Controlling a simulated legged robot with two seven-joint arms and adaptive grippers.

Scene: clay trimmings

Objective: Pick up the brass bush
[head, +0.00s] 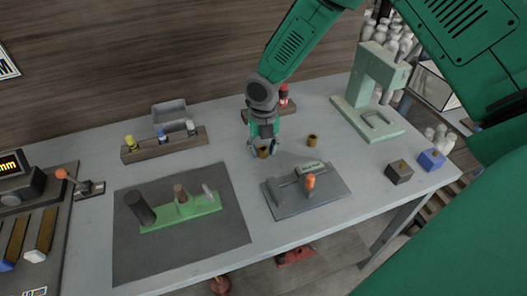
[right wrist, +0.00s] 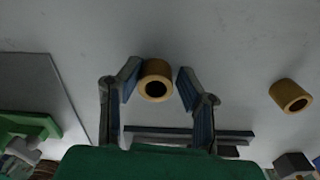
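Two short brass bushes with dark bores stand on the grey table. One brass bush (head: 263,152) is at my right gripper (head: 262,146), and the other bush (head: 312,140) stands a little to the right. In the right wrist view the near bush (right wrist: 155,81) lies between the two fingertips of the right gripper (right wrist: 157,82). The fingers are open, with a clear gap on the right side and a smaller one on the left. The other bush (right wrist: 290,96) is well outside the fingers. My left gripper is not in view.
A dark fixture plate (head: 328,202) with an orange knob lies in front of the gripper. A dark mat (head: 140,250) with a green block lies at left. A pale green press (head: 368,95) stands at right. Behind is a wooden rack (head: 165,146) with bottles.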

